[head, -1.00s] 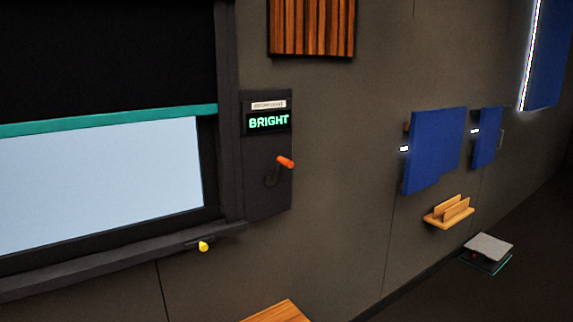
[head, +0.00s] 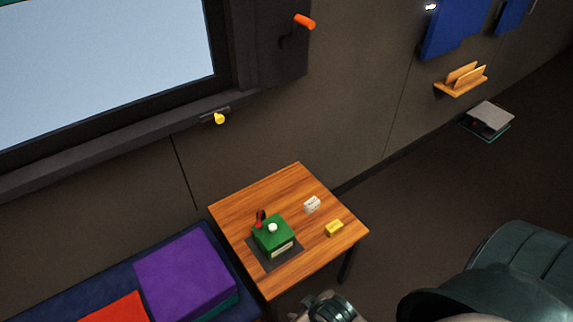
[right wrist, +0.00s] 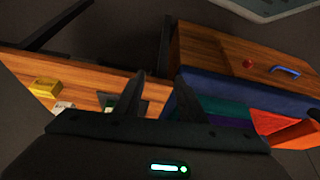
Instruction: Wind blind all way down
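The winding crank has an orange handle (head: 304,21) and sits on the dark panel right of the window, at the top of the head view. The pale blue window pane (head: 100,70) fills the upper left. The blind's teal bottom edge barely shows in the top left corner; the rest of the blind is cut off. My right gripper (right wrist: 160,98) shows in the right wrist view with its two dark fingers apart and nothing between them. It is well away from the crank, which is not in the wrist view. My left gripper is not in view.
A wooden table (head: 225,215) below the window holds a green box (head: 273,236), a yellow block (head: 334,228) and a white item (head: 312,204). A bench with a purple cushion (head: 185,270) stands left of it.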

